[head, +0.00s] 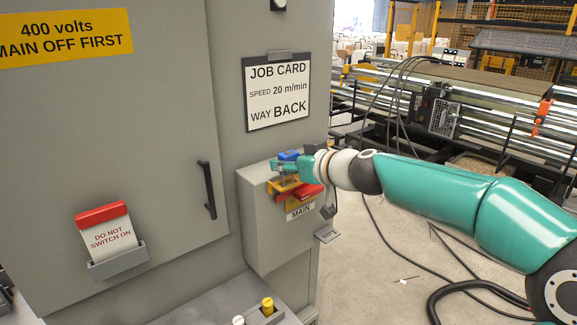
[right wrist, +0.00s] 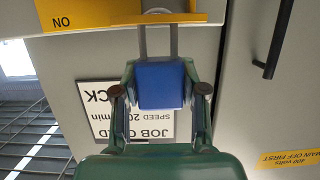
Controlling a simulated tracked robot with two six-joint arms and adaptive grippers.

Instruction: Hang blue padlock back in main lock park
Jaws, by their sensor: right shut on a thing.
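The blue padlock (head: 289,155) is at the grey switch box (head: 257,225) marked MAIN. My right gripper (head: 283,167) is shut on its body. In the right wrist view the padlock (right wrist: 161,86) sits between both fingers of my right gripper (right wrist: 160,92). Its grey shackle (right wrist: 173,42) reaches to the yellow plate (right wrist: 90,14) marked ON. In the head view the yellow plate (head: 284,186) is partly covered by my gripper. My left gripper is not in view.
A job card (head: 277,90) hangs above the box. A red-topped tag (head: 108,234) sits in a holder on the cabinet door (head: 130,150), left of a black door handle (head: 207,190). Cables lie on the floor at right.

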